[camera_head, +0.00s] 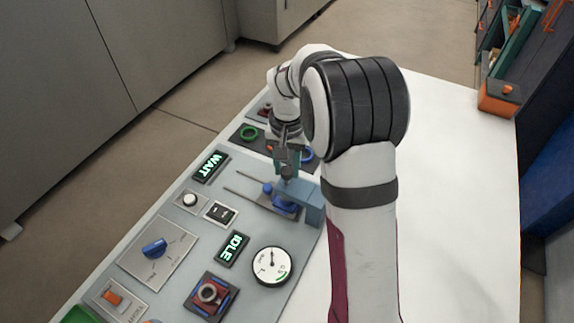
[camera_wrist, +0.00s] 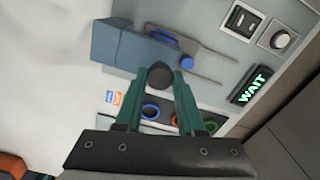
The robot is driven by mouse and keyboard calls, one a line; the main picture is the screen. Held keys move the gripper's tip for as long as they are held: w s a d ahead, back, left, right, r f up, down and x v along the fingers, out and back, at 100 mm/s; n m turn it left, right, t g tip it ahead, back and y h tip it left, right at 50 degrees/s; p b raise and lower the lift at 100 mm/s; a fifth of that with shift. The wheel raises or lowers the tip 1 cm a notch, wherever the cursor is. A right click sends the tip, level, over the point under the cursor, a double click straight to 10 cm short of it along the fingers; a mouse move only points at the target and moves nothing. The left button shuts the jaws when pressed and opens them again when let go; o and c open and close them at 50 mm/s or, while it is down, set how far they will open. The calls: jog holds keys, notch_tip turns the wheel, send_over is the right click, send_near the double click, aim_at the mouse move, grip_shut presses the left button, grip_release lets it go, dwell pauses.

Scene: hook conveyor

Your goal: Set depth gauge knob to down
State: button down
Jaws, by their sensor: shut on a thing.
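My gripper (camera_head: 287,168) is shut on a dark round knob (camera_wrist: 160,75). The green fingers lie on both sides of it in the wrist view. In the head view, the dark knob (camera_head: 287,173) shows at the fingertips, over the blue fixture (camera_head: 308,198); its mounting is hidden. The fixture, a blue block with two thin rods, also shows in the wrist view (camera_wrist: 120,45). A small blue knob (camera_head: 268,187) sits by the rods. A blue pointer knob (camera_head: 153,247) stands on a marked plate at lower left, apart from my gripper. I cannot tell which knob is labelled depth gauge.
The panel carries a WAIT display (camera_head: 211,166), an IDLE display (camera_head: 233,248), a white dial (camera_head: 272,266), a rocker switch (camera_head: 220,213) and a red fixture (camera_head: 209,294). Coloured rings (camera_wrist: 151,111) lie beyond the gripper. The white tabletop (camera_head: 450,180) at right is clear.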

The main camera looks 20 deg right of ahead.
jog(key=shift+f, duration=1.1)
jog(key=c, duration=0.5)
grip_release()
notch_tip(320, 180, up, 16)
jog(key=shift+f, duration=0.1)
